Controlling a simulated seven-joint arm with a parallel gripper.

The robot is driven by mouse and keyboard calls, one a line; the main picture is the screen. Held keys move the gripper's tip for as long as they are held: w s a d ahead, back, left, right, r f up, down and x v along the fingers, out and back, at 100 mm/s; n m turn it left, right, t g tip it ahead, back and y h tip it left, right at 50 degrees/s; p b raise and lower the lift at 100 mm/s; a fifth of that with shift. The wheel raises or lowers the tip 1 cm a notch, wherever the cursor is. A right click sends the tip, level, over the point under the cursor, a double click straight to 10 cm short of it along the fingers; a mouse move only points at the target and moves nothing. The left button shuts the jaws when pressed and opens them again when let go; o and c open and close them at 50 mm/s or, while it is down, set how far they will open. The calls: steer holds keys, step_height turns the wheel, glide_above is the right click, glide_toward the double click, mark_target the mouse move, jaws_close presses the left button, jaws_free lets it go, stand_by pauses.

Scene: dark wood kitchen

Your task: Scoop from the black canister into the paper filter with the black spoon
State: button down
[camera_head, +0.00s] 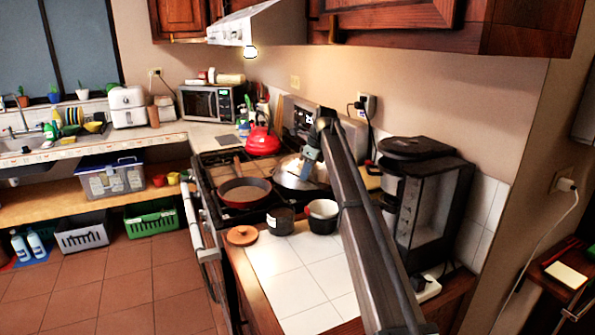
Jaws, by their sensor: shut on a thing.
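The black canister (281,221), with a pale label, stands open on the white tiled counter. Its brown round lid (241,235) appears to lie beside it to the left. The white paper filter (322,208) lines a dark round holder (323,225) just right of the canister. My arm reaches from the bottom right up past both. My gripper (308,165) shows small at its far end, beyond and above the canister and filter, in front of a shiny pan. It is shut; the black spoon in it is too small and dark to make out clearly.
A black coffee machine (425,200) stands right of my arm. Behind the counter is a stove with a red frying pan (244,192), a silver lidded pan (290,176) and a red kettle (263,140). White tiles (290,265) in front of the canister are clear.

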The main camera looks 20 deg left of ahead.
steer(key=shift+s+a+f+t+h, duration=0.1)
steer(key=shift+s+f+t, duration=0.55)
steer(key=shift+t, duration=1.1)
steer(key=shift+s+a+f+t+h, duration=0.1)
steer(key=shift+s+f+t, duration=0.25)
steer(key=shift+f+t, duration=1)
steer(key=shift+s+f+t+h, duration=0.1)
steer(key=shift+s+f+t, duration=0.3)
steer(key=shift+t, duration=1.8)
steer(key=shift+s+r, duration=0.1)
steer(key=shift+r, duration=0.1)
steer(key=w+r+g, duration=0.1)
steer(key=g, duration=0.2)
steer(key=w+r+g, duration=0.1)
steer(key=g, duration=0.2)
steer(key=w+r+g, duration=0.1)
steer(key=g, duration=0.2)
steer(key=shift+r, duration=0.25)
steer(key=shift+d+r+g, duration=0.15)
steer(key=shift+r+g, duration=0.35)
steer(key=shift+g, duration=0.4)
